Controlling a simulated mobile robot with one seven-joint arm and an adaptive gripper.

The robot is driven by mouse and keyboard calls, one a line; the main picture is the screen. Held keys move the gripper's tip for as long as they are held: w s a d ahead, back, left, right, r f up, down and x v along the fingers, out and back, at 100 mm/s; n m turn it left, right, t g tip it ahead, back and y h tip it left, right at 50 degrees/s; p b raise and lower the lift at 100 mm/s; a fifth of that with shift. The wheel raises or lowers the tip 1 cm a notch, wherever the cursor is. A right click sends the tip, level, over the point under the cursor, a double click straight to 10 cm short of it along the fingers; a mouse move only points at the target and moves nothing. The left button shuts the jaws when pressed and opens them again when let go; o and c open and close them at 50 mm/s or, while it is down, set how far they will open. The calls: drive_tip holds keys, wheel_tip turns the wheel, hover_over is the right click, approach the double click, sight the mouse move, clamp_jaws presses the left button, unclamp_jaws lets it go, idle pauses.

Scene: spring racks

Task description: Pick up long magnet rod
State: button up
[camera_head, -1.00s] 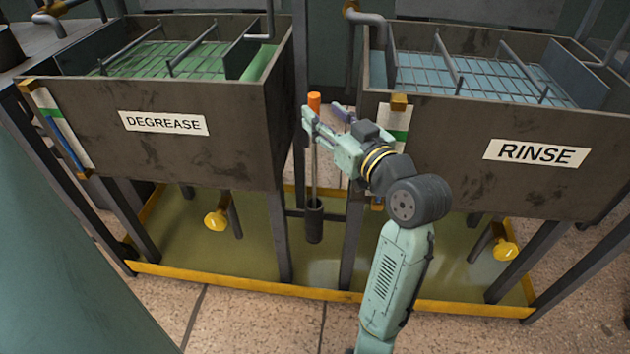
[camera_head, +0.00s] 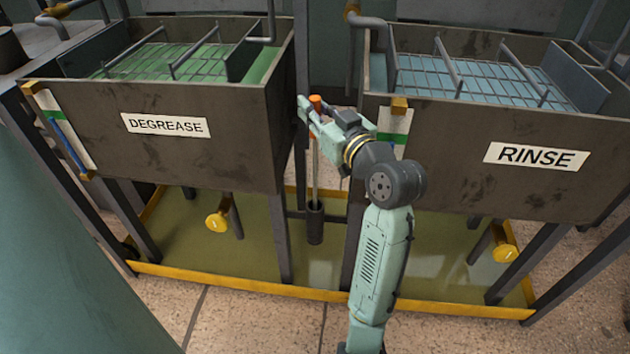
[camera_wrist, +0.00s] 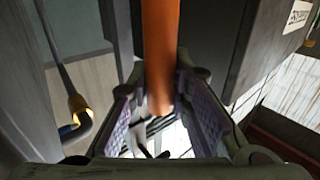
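The long magnet rod has an orange handle (camera_head: 316,101) on a thin grey shaft (camera_head: 315,172). It stands upright between the two tanks, its lower end in a dark cylindrical holder (camera_head: 315,222). My gripper (camera_head: 308,112) is at the handle, just below its top. In the wrist view, the orange handle (camera_wrist: 160,50) runs down between the purple-padded fingers of my gripper (camera_wrist: 160,90). Gaps show between the handle and both pads, so the fingers are open around it. Part of the handle is hidden by my gripper in the head view.
The DEGREASE tank (camera_head: 230,150) stands close on the left and the RINSE tank (camera_head: 450,160) on the right, with a narrow gap between. Tank legs and a yellow-edged floor tray (camera_head: 250,288) lie below. Yellow valve knobs (camera_head: 217,221) hang under the tanks.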

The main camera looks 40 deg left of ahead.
clamp_jaws()
drive_tip(key=shift+r, duration=0.1)
idle(0.6)
wheel_tip(320, 180, up, 18)
drive_tip(key=shift+p, duration=0.4)
idle(0.3)
idle(0.4)
